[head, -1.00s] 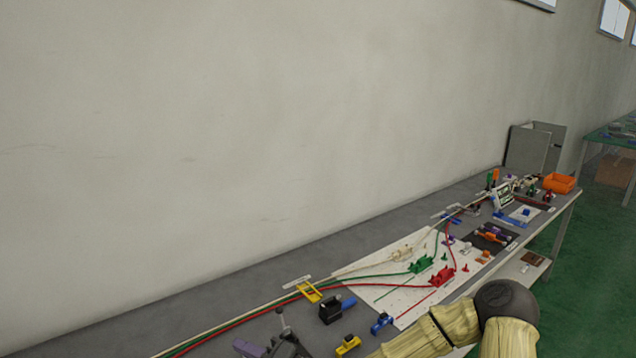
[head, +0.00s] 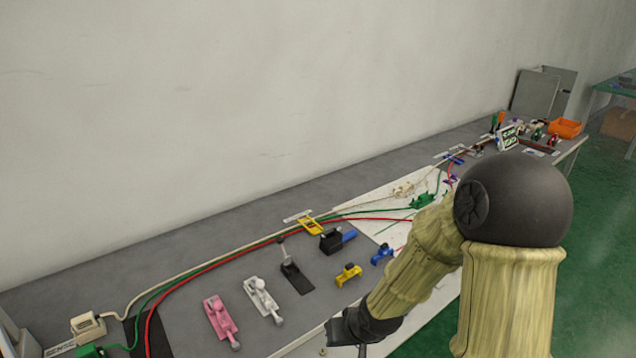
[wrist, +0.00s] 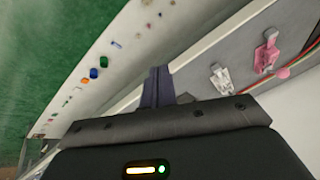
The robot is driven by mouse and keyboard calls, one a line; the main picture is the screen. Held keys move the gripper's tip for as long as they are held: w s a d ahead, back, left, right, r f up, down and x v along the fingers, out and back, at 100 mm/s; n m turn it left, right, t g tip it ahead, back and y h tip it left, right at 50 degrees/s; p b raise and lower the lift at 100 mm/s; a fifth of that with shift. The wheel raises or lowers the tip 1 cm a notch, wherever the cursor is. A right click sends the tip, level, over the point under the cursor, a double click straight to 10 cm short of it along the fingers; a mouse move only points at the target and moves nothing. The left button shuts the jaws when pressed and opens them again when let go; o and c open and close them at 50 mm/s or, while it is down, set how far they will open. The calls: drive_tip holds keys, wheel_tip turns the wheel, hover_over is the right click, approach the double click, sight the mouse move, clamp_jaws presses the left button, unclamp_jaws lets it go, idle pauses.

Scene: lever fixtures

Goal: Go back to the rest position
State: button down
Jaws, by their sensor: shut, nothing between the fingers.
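My gripper (wrist: 157,88) shows in the wrist view with its two dark fingers shut together and nothing between them. It hangs past the front edge of the grey bench (head: 190,225), apart from the fixtures. In the head view my arm bends down at the right, and the fingers are mostly cut off at the bottom edge. A pink lever fixture (head: 220,322), a white one (head: 263,298) and a black one with a grey lever (head: 292,272) stand on the bench. The pink fixture (wrist: 266,55) and white fixture (wrist: 221,80) also show in the wrist view.
A yellow fixture (head: 348,275), a blue one (head: 382,254) and a black one with a blue handle (head: 338,240) sit farther right. Red, green and cream cables run along the bench. An orange bin (head: 565,128) stands at the far end. Green floor lies in front.

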drive_tip(key=s+d+r+m+g+h+b, duration=0.1)
drive_tip(key=s+d+r+h+b, duration=0.1)
drive_tip(key=s+d, duration=0.25)
drive_tip(key=s+d+r+m+h+b, duration=0.1)
drive_tip(key=s+d+r, duration=0.2)
drive_tip(key=d, duration=0.2)
drive_tip(key=w+p+v, duration=0.3)
drive_tip(key=p+v, duration=0.9)
drive_tip(key=p, duration=0.1)
drive_tip(key=shift+d+r, duration=0.3)
drive_tip(key=shift+r, duration=0.4)
drive_tip(key=shift+s, duration=0.15)
